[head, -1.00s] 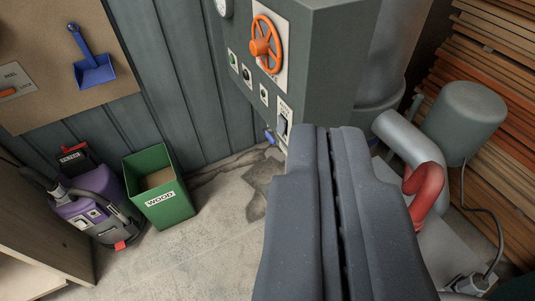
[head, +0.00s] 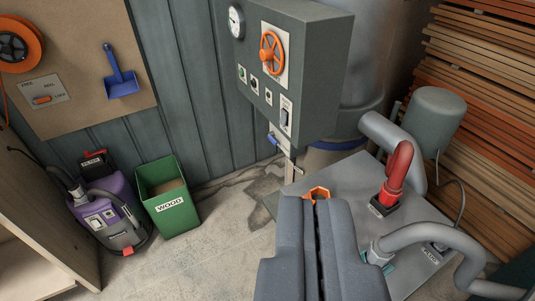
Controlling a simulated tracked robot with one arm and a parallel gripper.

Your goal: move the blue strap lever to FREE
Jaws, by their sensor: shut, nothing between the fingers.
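A small blue lever (head: 273,140) sticks out to the left just under the grey control cabinet, beside a thin metal upright. A blue strap (head: 340,144) runs around the base of the large grey cylinder behind the cabinet; I cannot tell how the lever joins it.
The cabinet (head: 325,75) has an orange handwheel (head: 271,53), a gauge and buttons. An orange part (head: 317,193) shows just beyond my fingertips. A red handle (head: 397,170) and grey pipes stand on a plate at right. A green WOOD bin (head: 168,195) stands left; floor before it is clear.

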